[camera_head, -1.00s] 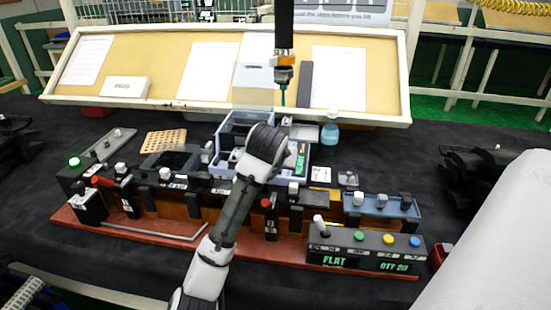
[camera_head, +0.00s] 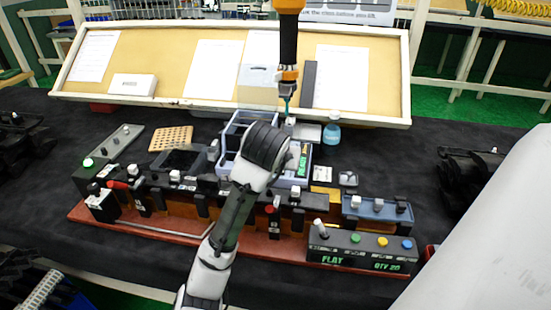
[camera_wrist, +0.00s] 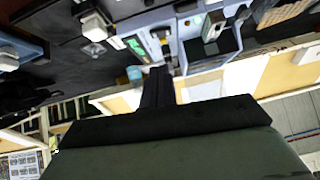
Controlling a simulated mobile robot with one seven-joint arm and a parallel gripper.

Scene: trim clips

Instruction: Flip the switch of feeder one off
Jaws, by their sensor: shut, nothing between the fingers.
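I cannot read a feeder-one label, so I cannot tell which switch is its own. A row of dark units with small light knobs and levers (camera_head: 175,177) runs along the red-brown base (camera_head: 165,232). A black box with a red lever (camera_head: 117,184) stands at its left end. My gripper's dark fingers (camera_wrist: 157,85) are together and empty in the wrist view, pointing toward the blue tray (camera_wrist: 188,62). In the head view my arm hides the gripper.
A control box with coloured buttons, reading FLAT and QTY 20 (camera_head: 360,250), stands front right. A blue block with knobs (camera_head: 377,208) is behind it. A driver tool (camera_head: 288,50) hangs over the middle. A bottle (camera_head: 331,128) stands right of the tray.

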